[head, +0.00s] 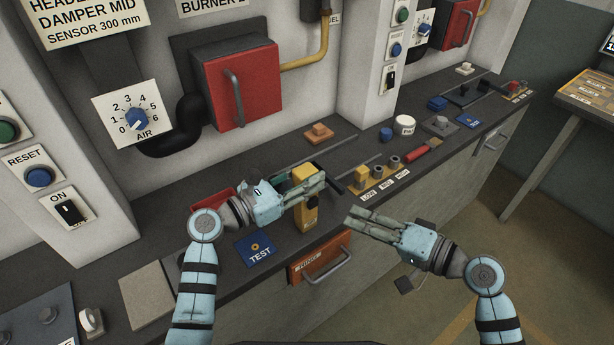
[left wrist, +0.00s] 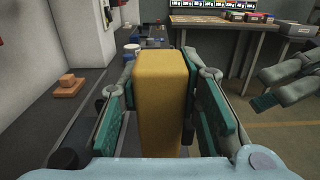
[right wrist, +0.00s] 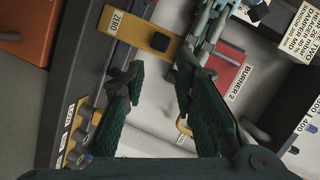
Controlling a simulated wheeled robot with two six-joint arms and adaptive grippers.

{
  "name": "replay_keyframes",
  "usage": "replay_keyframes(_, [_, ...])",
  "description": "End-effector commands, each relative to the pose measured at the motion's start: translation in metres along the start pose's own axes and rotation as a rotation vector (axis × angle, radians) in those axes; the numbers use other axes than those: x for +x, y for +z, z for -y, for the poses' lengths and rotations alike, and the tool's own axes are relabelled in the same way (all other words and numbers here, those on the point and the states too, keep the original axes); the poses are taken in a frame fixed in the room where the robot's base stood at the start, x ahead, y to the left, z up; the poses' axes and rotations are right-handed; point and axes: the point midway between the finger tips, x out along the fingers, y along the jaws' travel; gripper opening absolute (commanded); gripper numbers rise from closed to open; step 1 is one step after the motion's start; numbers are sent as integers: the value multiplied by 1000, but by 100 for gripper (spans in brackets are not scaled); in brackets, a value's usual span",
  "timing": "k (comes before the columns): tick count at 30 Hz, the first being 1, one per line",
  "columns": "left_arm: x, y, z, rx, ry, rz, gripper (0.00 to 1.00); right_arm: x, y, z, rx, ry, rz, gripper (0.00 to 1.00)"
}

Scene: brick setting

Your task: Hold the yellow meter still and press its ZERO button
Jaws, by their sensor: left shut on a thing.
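The yellow meter (head: 306,218) stands upright at the front of the dark bench. My left gripper (head: 318,187) is shut on it, and its fingers hide part of the meter's middle. In the left wrist view the meter (left wrist: 162,100) fills the space between the two finger pads. In the right wrist view the meter (right wrist: 147,34) shows a white ZERO label (right wrist: 117,22) and a dark round button (right wrist: 160,42). My right gripper (head: 350,216) is to the right of the meter, apart from it. Its fingers (right wrist: 160,62) are parted with nothing between them.
A blue TEST plate (head: 256,250) lies left of the meter, and an orange drawer (head: 318,262) with a handle is below. A yellow block with labelled knobs (head: 378,178) is on the bench to the right. A red burner box (head: 238,88) is on the wall behind.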

Motion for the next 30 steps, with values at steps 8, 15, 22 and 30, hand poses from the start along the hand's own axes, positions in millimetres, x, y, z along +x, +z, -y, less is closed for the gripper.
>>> replay_keyframes(8, [0, 0, 0, 0, 0, -1, 0, 0, 0, 0, 0, 0, 0, 0])
replay_keyframes(15, [0, 0, 0, 0, 0, -1, 0, 0, 0, 0, 0, 0, 0, 0])
replay_keyframes(22, [0, 0, 0, 0, 0, -1, 0, 0, 0, 0, 0, 0, 0, 0])
replay_keyframes(30, [0, 0, 0, 0, 0, 0, 0, 0, 0, 0, 0, 0, 0, 0])
